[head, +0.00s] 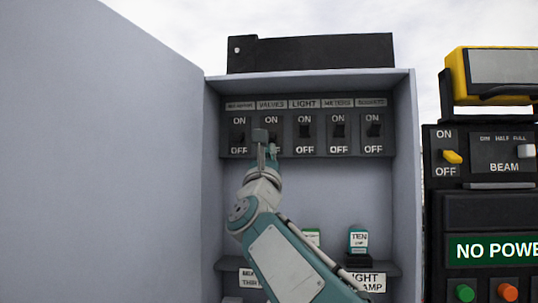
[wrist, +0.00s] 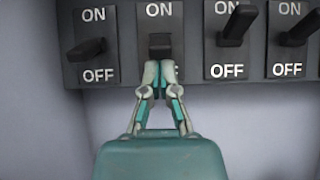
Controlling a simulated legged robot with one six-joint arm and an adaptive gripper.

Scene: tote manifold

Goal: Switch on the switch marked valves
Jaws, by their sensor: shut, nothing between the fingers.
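The valves switch (wrist: 160,45) is second from the left on a dark panel, under the VALVES label (head: 271,104) in the head view. Its ON mark shows in the wrist view, while its OFF mark is hidden behind my fingers. I cannot clearly tell its lever's position. My gripper (wrist: 159,72) is shut and empty, with its fingertips just below the lever. I cannot tell whether they touch it. In the head view my gripper (head: 266,147) covers part of this switch.
A light switch (wrist: 237,27) is close on the right and another switch (wrist: 87,47) on the left. The grey cabinet's door (head: 100,150) stands open at left. A shelf with small labelled items (head: 358,241) is below. A black control box (head: 485,210) stands at right.

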